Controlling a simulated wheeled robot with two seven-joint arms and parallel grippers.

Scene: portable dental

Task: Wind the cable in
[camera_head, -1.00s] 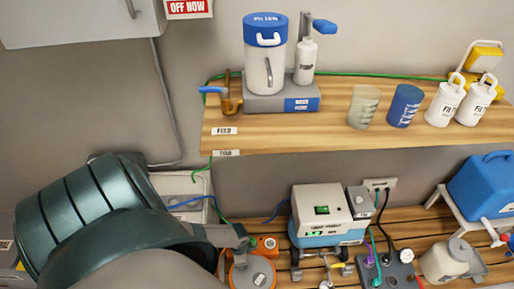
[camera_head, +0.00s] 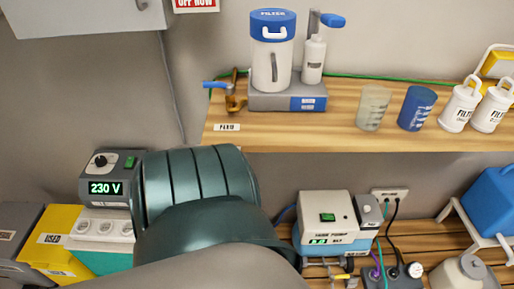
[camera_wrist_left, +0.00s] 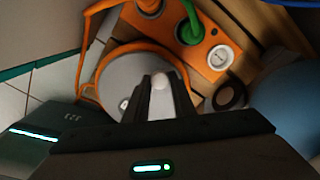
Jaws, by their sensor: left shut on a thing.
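In the left wrist view, the cable reel shows as a round grey disc (camera_wrist_left: 118,72) with orange cable (camera_wrist_left: 87,50) looped around its left side. An orange socket panel (camera_wrist_left: 205,52) with a green plug and a white-faced round fitting lies beside it. My left gripper (camera_wrist_left: 158,88) is over the disc, with its fingers shut on a small pale knob (camera_wrist_left: 161,80), which looks like the reel's crank knob. In the head view my left arm covers the reel and the gripper. My right gripper is in neither view.
The wooden shelf (camera_head: 300,128) holds a filter canister (camera_head: 271,60) and cups. Below stand a blue-and-white pump unit (camera_head: 330,222), a dark box with plugs (camera_head: 390,275), a 230 V unit (camera_head: 106,180) and a yellow box (camera_head: 58,250).

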